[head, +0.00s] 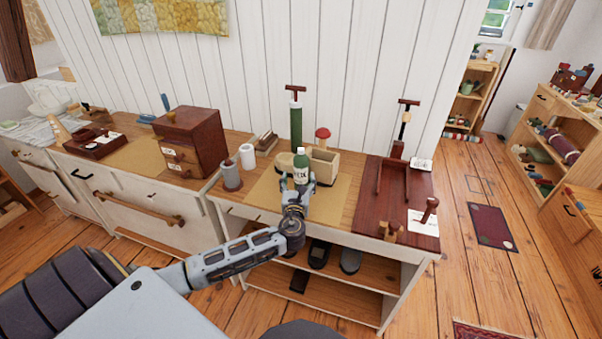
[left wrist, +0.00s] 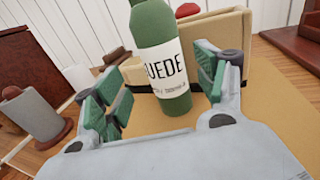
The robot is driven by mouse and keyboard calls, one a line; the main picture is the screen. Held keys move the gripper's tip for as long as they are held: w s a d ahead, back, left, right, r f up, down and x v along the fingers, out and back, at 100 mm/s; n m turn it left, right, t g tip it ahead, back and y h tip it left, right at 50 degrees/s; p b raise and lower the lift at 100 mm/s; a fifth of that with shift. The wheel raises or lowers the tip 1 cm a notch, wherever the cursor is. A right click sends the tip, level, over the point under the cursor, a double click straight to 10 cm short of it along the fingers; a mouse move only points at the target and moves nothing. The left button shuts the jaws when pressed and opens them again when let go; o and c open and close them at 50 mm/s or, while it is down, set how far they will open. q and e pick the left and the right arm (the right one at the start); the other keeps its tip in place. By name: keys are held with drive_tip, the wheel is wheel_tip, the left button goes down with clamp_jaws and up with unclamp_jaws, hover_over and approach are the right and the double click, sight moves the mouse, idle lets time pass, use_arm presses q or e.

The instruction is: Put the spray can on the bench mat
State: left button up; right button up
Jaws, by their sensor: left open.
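The spray can (head: 301,163) is a green bottle with a white label, part of which reads "UEDE" in the left wrist view (left wrist: 161,62). It is upright over the tan bench mat (head: 334,201) and appears to stand on it; the mat also shows in the left wrist view (left wrist: 268,128). My left gripper (head: 299,186) is open at the near side of the can. In the left wrist view its green-padded fingers (left wrist: 157,92) are on both sides of the can, with gaps visible. The gripper hides the can's lower part in the head view. My right gripper is not in view.
A beige box (head: 324,163) stands close behind the can. A grey cylinder (head: 231,176) and white cylinder (head: 247,157) stand to the left, near a dark drawer box (head: 190,140). A dark red board (head: 372,216) lies right. The mat's front right part is clear.

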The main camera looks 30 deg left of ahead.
sight(300, 176)
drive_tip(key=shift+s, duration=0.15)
use_arm(q)
drive_tip(key=shift+w+a, duration=0.1)
drive_tip(key=shift+w, duration=0.1)
drive_tip(key=shift+w+a+f, duration=0.15)
drive_tip(key=shift+w, duration=0.35)
drive_tip(key=shift+x, duration=1.25)
drive_tip(key=shift+w+a+f, duration=0.15)
drive_tip(key=shift+w, duration=0.5)
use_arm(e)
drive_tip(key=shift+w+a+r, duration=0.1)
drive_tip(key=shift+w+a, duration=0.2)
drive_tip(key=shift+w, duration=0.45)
use_arm(q)
drive_tip(key=c, duration=1.4)
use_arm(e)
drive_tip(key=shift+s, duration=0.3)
use_arm(q)
drive_tip(key=shift+o, duration=0.2)
drive_tip(key=shift+r, duration=0.2)
